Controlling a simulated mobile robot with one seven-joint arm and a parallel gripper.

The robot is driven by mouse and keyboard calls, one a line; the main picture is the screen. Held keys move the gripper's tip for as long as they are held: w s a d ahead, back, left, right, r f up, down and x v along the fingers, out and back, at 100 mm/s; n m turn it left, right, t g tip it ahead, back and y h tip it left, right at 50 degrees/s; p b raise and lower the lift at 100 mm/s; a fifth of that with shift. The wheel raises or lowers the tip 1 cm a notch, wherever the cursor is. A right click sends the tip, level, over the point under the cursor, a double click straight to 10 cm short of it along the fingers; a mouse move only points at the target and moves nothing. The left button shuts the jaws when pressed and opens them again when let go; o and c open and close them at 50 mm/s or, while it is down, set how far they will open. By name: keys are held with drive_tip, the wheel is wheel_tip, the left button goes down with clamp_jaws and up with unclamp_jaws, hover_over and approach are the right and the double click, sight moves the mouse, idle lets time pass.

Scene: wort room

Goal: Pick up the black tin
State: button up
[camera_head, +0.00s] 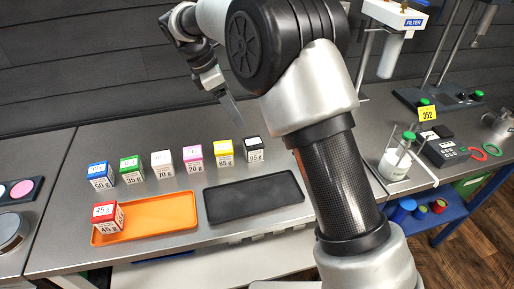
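The black tin (254,150) is a small box with a black top and a white label. It stands on the grey counter at the right end of a row of coloured tins, behind the black tray. My gripper (236,120) hangs above and slightly left of the black tin, pointing down and to the right, apart from it. Its fingers show edge-on, so I cannot tell if they are open or shut. Nothing visible is held in it.
Blue (100,176), green (131,170), white (162,165), pink (193,159) and yellow (224,153) tins line up to the left. A red tin (108,217) sits in the orange tray (165,213). The black tray (252,198) is empty.

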sight(252, 142)
drive_tip(key=b+x, duration=0.1)
drive_tip(key=x, duration=1)
drive_tip(key=shift+w+a+x, duration=0.1)
drive_tip(key=shift+a+x, duration=0.1)
drive_tip(key=shift+x, duration=1.2)
drive_tip(key=shift+w+a+x, duration=0.1)
drive_tip(key=shift+a+x, duration=0.1)
drive_tip(key=shift+x, duration=1.2)
drive_tip(key=c, duration=1.2)
